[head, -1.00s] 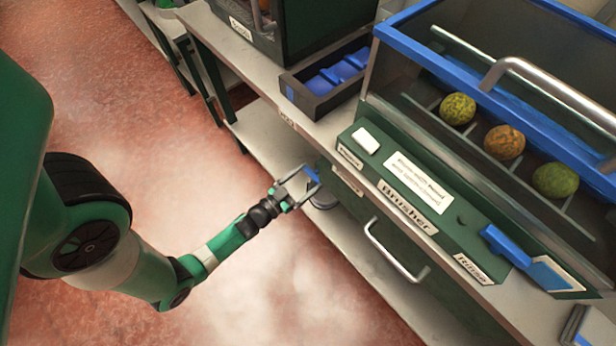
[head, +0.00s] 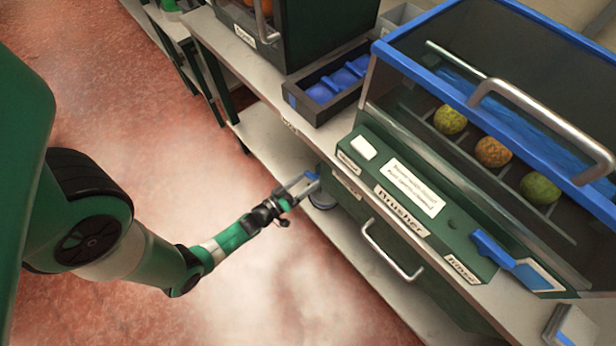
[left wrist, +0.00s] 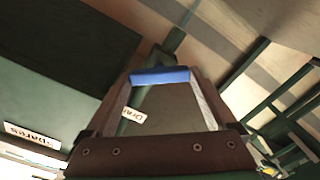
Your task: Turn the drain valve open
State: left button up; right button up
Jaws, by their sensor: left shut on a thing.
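The drain valve's blue handle (left wrist: 160,76) lies across between the fingertips of my left gripper in the left wrist view. A white label (left wrist: 133,115), partly hidden and apparently reading "Drain", shows behind the fingers. In the head view my left gripper (head: 302,185) is low beside the front of the green brusher machine (head: 350,205), and is shut on the blue handle (head: 312,176). The valve's body is mostly hidden behind the gripper. How far the handle is turned is hard to tell. My right gripper is out of view.
A blue lever (head: 492,248) sits by the rinse label. A metal handle (head: 392,250) sticks out below the counter. A dark tray (head: 325,85) stands on the counter. The floor at left is free.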

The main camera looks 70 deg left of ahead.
pick_arm(q)
jog(key=n+p, duration=0.1)
jog(key=n, duration=0.4)
jog(key=shift+a+n, duration=0.1)
jog(key=shift+n, duration=0.2)
jog(key=n, duration=0.5)
jog(key=shift+f+p, duration=0.2)
jog(key=shift+p, duration=0.15)
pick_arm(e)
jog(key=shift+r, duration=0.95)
pick_arm(q)
jog(key=shift+n, duration=0.3)
